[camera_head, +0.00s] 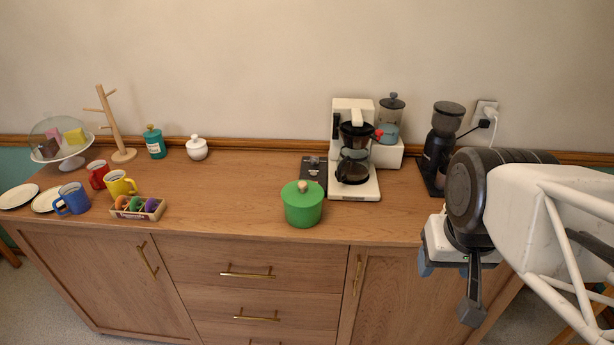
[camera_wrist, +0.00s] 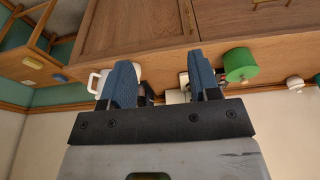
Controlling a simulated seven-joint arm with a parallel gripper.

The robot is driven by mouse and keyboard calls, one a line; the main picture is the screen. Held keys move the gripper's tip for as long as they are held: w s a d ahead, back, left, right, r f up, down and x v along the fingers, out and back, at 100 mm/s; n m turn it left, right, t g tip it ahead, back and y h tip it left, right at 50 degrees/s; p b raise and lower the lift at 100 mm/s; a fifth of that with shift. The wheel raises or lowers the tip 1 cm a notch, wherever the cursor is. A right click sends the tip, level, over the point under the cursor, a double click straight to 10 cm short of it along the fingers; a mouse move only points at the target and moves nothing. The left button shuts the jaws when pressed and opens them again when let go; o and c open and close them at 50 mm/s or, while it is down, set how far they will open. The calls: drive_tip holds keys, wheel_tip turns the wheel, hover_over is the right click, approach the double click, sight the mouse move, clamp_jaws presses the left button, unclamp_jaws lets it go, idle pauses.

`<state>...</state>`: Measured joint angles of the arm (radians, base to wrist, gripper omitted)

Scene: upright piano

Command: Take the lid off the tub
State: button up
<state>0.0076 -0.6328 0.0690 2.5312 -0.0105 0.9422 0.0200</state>
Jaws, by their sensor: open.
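The green tub (camera_head: 303,209) stands on the wooden counter near its front edge, in front of the coffee maker. Its green lid (camera_head: 301,189) with a pale knob sits on top of it. My gripper (camera_head: 448,292) hangs at the right, in front of the cabinet and clear of the tub. In the wrist view my gripper (camera_wrist: 163,80) has its two blue fingers spread with nothing held between them. The tub also shows in the wrist view (camera_wrist: 240,65), to the right of the fingers.
The coffee maker (camera_head: 356,150) stands just behind the tub, with a dark flat box (camera_head: 314,170) beside it. A black grinder (camera_head: 440,145) is near my arm.

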drive_tip(key=w+a+r+m, duration=0.2)
drive_tip(key=w+a+m, duration=0.2)
drive_tip(key=w, duration=0.6)
drive_tip(key=m+g, duration=0.3)
drive_tip(key=m, duration=1.1)
hover_over(302, 183)
drive_tip(key=f, duration=0.8)
drive_tip(key=shift+s+d, duration=0.2)
drive_tip(key=shift+w+a+f+m, duration=0.15)
drive_tip(key=shift+w+a+m, duration=0.05)
drive_tip(key=shift+a+m, duration=0.1)
drive_tip(key=shift+f, duration=0.1)
drive_tip(key=shift+f, duration=1.2)
drive_tip(key=shift+f, duration=0.1)
